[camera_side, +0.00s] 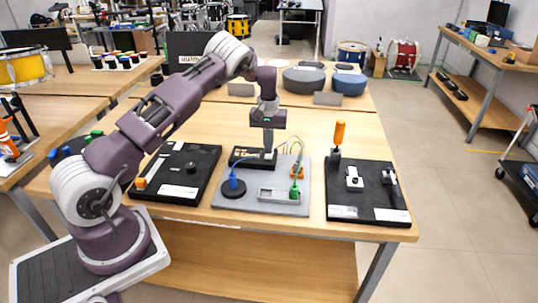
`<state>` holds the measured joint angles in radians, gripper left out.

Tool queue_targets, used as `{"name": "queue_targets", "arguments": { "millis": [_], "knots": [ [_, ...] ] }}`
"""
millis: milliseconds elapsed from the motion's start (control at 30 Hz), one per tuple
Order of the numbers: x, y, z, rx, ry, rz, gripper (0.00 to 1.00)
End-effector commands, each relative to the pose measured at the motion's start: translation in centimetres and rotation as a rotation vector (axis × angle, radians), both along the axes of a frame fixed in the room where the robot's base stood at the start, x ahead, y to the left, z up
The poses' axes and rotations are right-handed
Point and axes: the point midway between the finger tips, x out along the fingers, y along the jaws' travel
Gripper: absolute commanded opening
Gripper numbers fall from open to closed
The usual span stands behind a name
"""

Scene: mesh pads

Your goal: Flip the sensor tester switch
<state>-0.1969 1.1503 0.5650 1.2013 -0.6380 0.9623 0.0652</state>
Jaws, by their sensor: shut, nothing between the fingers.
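The sensor tester appears to be the black box (240,155) with pale lettering at the back left of the grey board (275,206). Wires run from it toward the right. My gripper (268,151) points straight down at the right part of this box and is shut with nothing in it. Whether the fingertips touch the box cannot be told. The switch itself cannot be made out; the fingers cover that part of the box. A blue plug (233,183) stands on a black disc (233,190) in front. A green plug (294,189) stands at the right by an orange piece (297,172).
A black board (205,160) with an orange block (141,183) lies to the left. Another black board (350,209) to the right carries an upright orange-handled tool (339,134). Blue-grey round pads (304,80) sit behind.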

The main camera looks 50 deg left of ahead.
Motion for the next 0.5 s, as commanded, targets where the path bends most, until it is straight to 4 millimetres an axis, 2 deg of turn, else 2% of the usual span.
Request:
{"name": "queue_targets", "arguments": {
  "millis": [500],
  "knots": [
    [0.01, 0.01, -0.80, 0.000, 0.000, 0.000, 0.00]
  ]
}}
